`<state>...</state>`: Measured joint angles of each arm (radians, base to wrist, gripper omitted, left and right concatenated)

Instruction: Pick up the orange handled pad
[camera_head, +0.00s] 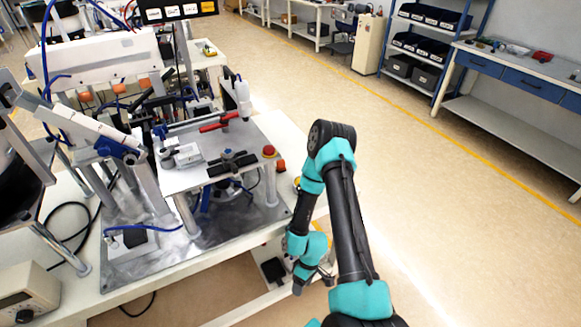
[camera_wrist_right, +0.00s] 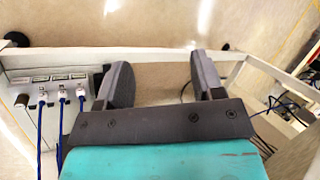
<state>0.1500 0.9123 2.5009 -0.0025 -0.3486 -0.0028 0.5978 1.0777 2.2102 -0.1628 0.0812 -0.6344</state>
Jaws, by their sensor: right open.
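I cannot make out a clear orange handled pad in either view. Small orange parts (camera_head: 119,88) show under the white machine housing at the upper left of the head view. A red-handled clamp (camera_head: 219,123) lies on the raised metal plate. My right gripper (camera_head: 313,282) hangs low beside the workbench's right edge, away from these parts. In the right wrist view, its two dark fingers (camera_wrist_right: 162,82) stand apart with nothing between them. My left gripper is not in view.
The workbench (camera_head: 225,262) carries the raised plate (camera_head: 190,180), posts and a red push button (camera_head: 269,151). A grey unit with blue cables (camera_wrist_right: 50,90) is left of the fingers in the wrist view. Open floor (camera_head: 440,210) lies to the right.

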